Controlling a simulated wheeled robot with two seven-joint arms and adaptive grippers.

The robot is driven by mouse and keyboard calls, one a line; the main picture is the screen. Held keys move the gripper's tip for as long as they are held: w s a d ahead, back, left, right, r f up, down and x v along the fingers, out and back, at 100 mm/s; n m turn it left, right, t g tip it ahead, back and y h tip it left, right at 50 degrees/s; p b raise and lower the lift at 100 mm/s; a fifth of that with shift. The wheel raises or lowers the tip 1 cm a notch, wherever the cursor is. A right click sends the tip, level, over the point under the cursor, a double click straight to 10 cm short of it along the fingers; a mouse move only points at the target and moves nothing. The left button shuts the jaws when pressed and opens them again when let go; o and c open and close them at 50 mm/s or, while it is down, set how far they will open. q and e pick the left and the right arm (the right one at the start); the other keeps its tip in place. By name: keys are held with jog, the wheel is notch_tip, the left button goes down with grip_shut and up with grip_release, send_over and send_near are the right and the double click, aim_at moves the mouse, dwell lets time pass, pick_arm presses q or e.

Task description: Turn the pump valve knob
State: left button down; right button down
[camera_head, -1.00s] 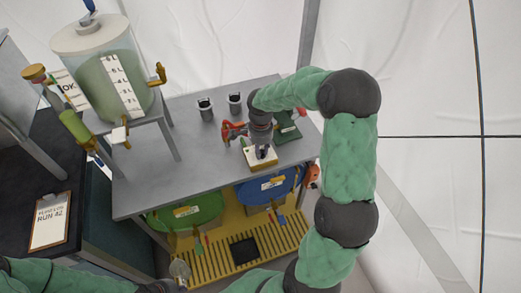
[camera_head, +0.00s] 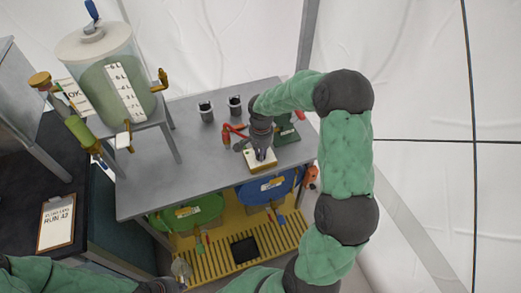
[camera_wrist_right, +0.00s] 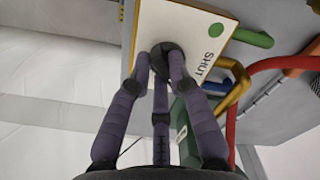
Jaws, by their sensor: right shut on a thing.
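The dark pump valve knob (camera_wrist_right: 168,62) sits on a pale plate (camera_wrist_right: 188,32) that carries a green dot and the word SHUT. In the head view this plate (camera_head: 258,166) lies near the front edge of the grey table. My right gripper (camera_wrist_right: 165,70) is shut on the knob, with its purple-grey fingers around it. In the head view my right gripper (camera_head: 261,152) points down onto the plate and hides most of the knob.
A red-handled item (camera_head: 229,134) and a green block (camera_head: 287,131) are close beside my right gripper. Two dark cups (camera_head: 206,111) stand farther back. A clear tank (camera_head: 107,72) stands at the left. Green (camera_head: 188,212) and blue (camera_head: 262,187) drums sit below the table.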

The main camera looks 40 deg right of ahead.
jog(key=n+p, duration=0.1)
jog(key=n, duration=0.2)
jog(key=shift+d+r+n+p, duration=0.1)
jog(key=shift+d+n+p, duration=0.05)
jog(key=shift+n+p, duration=0.2)
jog(key=shift+d+n+p, duration=0.1)
jog(key=shift+n+p, duration=0.65)
jog(key=shift+n, duration=0.7)
jog(key=c, duration=1.1)
grip_release()
jog(key=shift+c, duration=0.2)
notch_tip(320, 180, up, 12)
